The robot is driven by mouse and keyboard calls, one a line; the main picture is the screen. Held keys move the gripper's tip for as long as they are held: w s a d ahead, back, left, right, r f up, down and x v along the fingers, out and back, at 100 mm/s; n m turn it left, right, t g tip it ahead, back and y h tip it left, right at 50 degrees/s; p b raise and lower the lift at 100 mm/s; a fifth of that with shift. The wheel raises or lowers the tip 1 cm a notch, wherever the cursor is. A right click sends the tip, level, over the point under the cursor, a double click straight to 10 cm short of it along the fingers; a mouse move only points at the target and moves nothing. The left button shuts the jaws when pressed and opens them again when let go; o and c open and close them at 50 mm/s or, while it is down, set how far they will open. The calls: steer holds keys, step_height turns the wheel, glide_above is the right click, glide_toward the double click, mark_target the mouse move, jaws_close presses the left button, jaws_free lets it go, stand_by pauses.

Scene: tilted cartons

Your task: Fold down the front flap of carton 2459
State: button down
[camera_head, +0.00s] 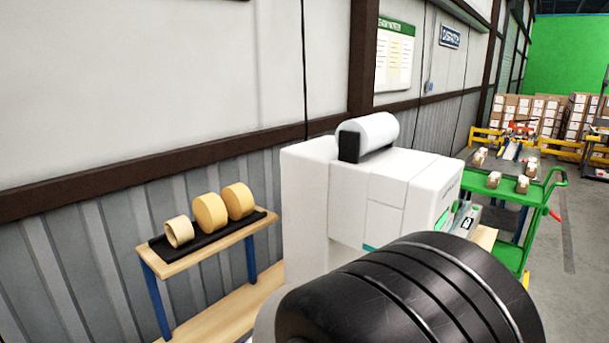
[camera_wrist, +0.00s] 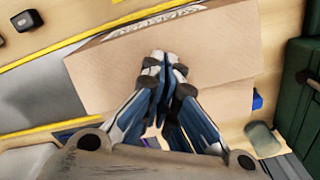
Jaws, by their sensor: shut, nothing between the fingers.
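A brown cardboard carton (camera_wrist: 215,50) fills the upper middle of the wrist view, tilted in the picture. A patterned or printed strip (camera_wrist: 155,20) shows along its far upper edge. My gripper (camera_wrist: 163,62) is shut and empty, with its fingertips together in front of the carton's near brown face. I cannot tell whether the fingertips touch the cardboard. No carton number is readable, and I cannot make out which panel is the front flap. The head view does not show this carton or my gripper.
A dark green case (camera_wrist: 302,90) stands right of the carton. Yellow strips edge a grey surface (camera_wrist: 40,95) at left. In the head view, a white machine (camera_head: 370,190), a shelf with tape rolls (camera_head: 210,212) and a green cart (camera_head: 520,205) stand near the wall.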

steer(key=shift+f, duration=0.15)
stand_by(0.5)
steer(key=shift+f+b, duration=1.1)
steer(key=shift+f, duration=0.15)
step_height(320, 180, up, 7)
steer(key=p, duration=0.6)
steer(key=shift+r, duration=0.15)
steer(key=s+d+r+m+t+b, duration=0.1)
steer(key=s+d+r+m+t, duration=0.2)
steer(key=d+r, duration=1.25)
steer(key=s+d+r+m+t, duration=0.1)
steer(key=s+d+r, duration=0.3)
steer(key=s+d, duration=0.1)
steer(key=shift+s+t, duration=0.3)
steer(key=shift+s, duration=0.35)
